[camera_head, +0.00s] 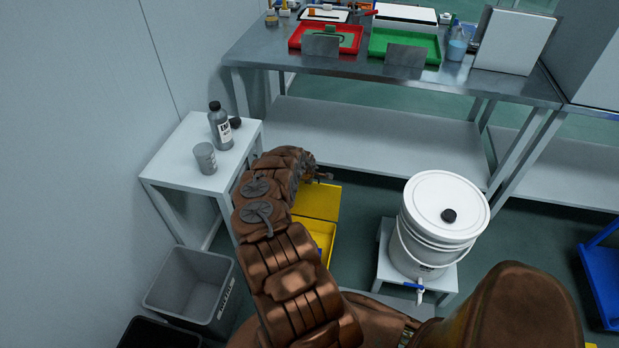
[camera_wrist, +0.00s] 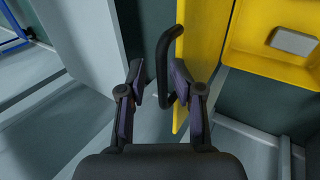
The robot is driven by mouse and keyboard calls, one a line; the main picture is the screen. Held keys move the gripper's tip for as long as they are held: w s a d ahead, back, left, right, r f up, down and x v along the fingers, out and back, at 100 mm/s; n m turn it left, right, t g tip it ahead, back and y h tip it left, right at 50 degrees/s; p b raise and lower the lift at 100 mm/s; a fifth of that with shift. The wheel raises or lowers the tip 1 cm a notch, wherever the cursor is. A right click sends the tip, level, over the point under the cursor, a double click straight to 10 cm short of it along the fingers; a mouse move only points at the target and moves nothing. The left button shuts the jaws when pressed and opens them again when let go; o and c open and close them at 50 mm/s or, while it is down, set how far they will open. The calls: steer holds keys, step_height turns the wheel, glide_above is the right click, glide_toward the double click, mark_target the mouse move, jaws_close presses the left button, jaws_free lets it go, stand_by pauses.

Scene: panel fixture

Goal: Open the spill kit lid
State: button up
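The yellow spill kit shows behind my arm in the head view, with its lid (camera_head: 318,203) at the back and its open tray part (camera_head: 325,232) in front. In the wrist view, the lid (camera_wrist: 203,38) stands as a raised yellow panel, and the box interior (camera_wrist: 255,45) shows to its right, with a grey block inside. A black handle (camera_wrist: 162,65) sticks out from the lid's left side. My gripper (camera_wrist: 160,82) is open, with the handle between its fingers. The right finger is close to the handle; I cannot tell if they touch. The head view hides the fingertips.
A small white table (camera_head: 185,180) with bottle and cup stands left of my arm. A grey bin (camera_head: 190,285) is on the floor below it. A white bucket (camera_head: 440,205) on a stand is to the right. A steel workbench (camera_head: 345,68) with trays runs behind.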

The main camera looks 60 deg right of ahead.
steer(key=shift+s, duration=0.2)
steer(key=v, duration=1.2)
stand_by(0.8)
stand_by(0.5)
